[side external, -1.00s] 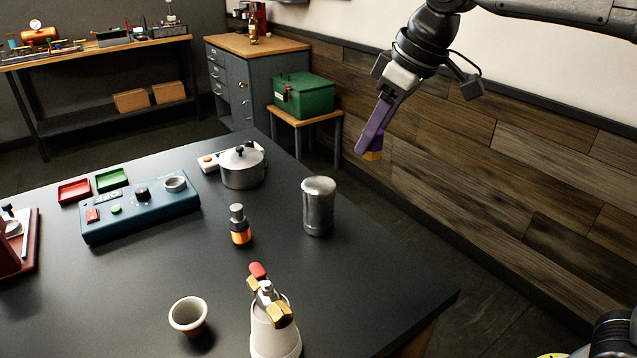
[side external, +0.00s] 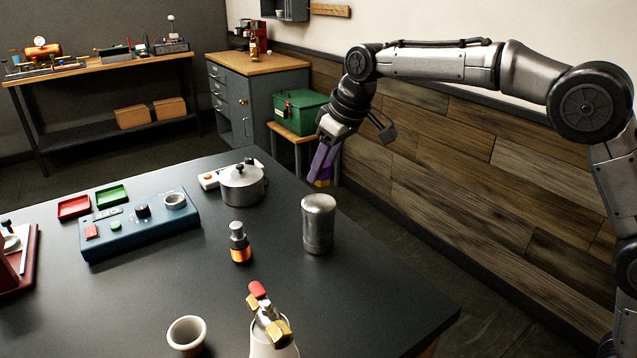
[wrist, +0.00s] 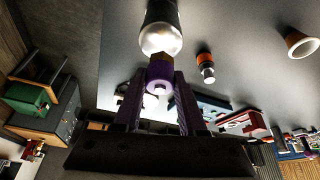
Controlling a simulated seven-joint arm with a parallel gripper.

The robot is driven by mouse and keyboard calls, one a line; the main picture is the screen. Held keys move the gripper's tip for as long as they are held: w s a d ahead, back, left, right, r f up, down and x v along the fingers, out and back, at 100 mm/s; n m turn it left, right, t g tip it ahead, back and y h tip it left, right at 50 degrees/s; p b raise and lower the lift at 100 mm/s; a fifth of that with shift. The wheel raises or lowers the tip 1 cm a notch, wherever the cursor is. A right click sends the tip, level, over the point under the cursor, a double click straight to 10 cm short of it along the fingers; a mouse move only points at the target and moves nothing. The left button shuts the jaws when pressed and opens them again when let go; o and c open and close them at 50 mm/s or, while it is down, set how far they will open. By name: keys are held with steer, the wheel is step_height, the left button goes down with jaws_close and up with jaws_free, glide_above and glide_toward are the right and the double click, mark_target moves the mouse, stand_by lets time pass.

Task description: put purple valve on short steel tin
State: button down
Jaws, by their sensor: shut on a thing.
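My gripper (side external: 320,178) has purple fingers and points down, above and behind the steel tin in the side view. The wrist view shows its fingers (wrist: 160,95) shut on the purple valve (wrist: 159,72), which has a pale centre and a brass-coloured end. In the side view the fingers mostly hide the valve. The steel tin (side external: 318,228) is a plain cylinder standing upright near the table's right edge. It also shows in the wrist view (wrist: 161,38), just beyond the valve. The valve appears apart from the tin in the side view.
A lidded pot (side external: 242,188) and a small dark bottle with an orange band (side external: 240,245) stand left of the tin. A red-handled brass valve (side external: 264,312) sits on a white holder in front, beside a white cup (side external: 187,336). A blue control box (side external: 140,225) is farther left.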

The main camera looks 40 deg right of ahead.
mark_target(319, 183)
steer(key=x, duration=0.3)
steer(key=shift+f, duration=0.4)
steer(key=shift+d+f, duration=0.1)
steer(key=shift+f, duration=0.2)
steer(key=shift+f, duration=0.2)
steer(key=shift+c, duration=2.4)
jaws_free()
steer(key=shift+r, duration=0.1)
